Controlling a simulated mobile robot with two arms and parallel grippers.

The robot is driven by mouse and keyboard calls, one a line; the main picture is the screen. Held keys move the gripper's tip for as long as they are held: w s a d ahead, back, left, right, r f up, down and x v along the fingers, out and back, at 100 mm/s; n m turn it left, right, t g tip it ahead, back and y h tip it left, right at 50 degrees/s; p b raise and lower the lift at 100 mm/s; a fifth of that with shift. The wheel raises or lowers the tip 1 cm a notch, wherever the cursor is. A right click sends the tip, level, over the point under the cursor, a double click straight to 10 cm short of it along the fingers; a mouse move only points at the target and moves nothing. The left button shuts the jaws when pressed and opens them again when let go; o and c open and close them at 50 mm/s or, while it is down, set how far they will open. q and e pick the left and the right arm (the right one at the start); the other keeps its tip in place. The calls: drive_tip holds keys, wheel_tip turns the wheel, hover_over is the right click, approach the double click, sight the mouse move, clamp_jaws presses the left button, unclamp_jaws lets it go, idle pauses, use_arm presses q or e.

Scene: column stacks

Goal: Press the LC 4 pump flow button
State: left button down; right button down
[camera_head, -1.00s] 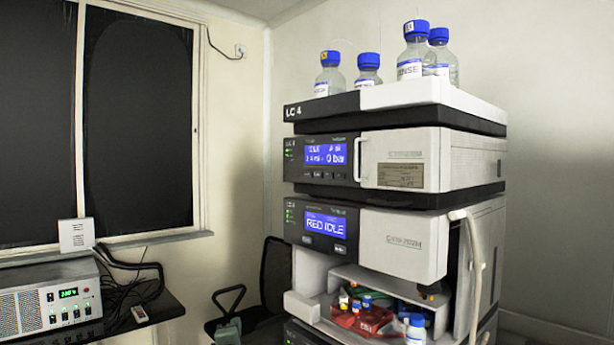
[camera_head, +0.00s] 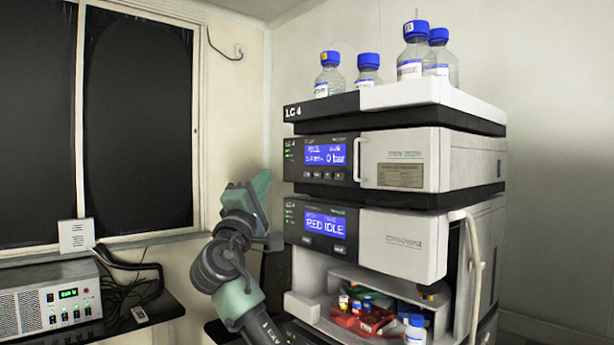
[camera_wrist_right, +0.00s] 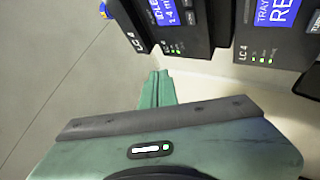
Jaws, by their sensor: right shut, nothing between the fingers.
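The LC 4 stack (camera_head: 293,112) stands right of centre in the head view. Its pump module has a blue display (camera_head: 326,155) with a row of small dark buttons (camera_head: 322,175) under it; their labels are too small to read. My right gripper (camera_head: 262,184) is shut and empty, raised left of the stack's front, apart from it and about level with the pump module's lower edge. In the right wrist view its closed green fingers (camera_wrist_right: 160,86) point toward the panels. The pump display (camera_wrist_right: 166,12) is partly cut off there. My left gripper is not in view.
Below the pump, another module shows a "RED IDLE" display (camera_head: 325,226) and an open bay with a red tray (camera_head: 366,320). Blue-capped bottles (camera_head: 416,50) stand on top. A side table with a grey instrument (camera_head: 48,300) is at left.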

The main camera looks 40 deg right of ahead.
drive_tip(key=shift+d, duration=0.1)
idle(0.3)
approach(305, 167)
drive_tip(key=shift+w+d+r+p, duration=0.15)
drive_tip(key=shift+w+d+r, duration=0.25)
drive_tip(key=shift+w+r, duration=0.3)
drive_tip(key=shift+w+d+r+p, duration=0.15)
drive_tip(key=shift+w+d+r, duration=0.3)
drive_tip(key=shift+w+r, duration=0.2)
drive_tip(key=shift+d, duration=0.2)
idle(1.1)
drive_tip(key=shift+d, duration=0.25)
drive_tip(key=shift+d, duration=0.4)
idle(0.7)
drive_tip(key=shift+a, duration=0.85)
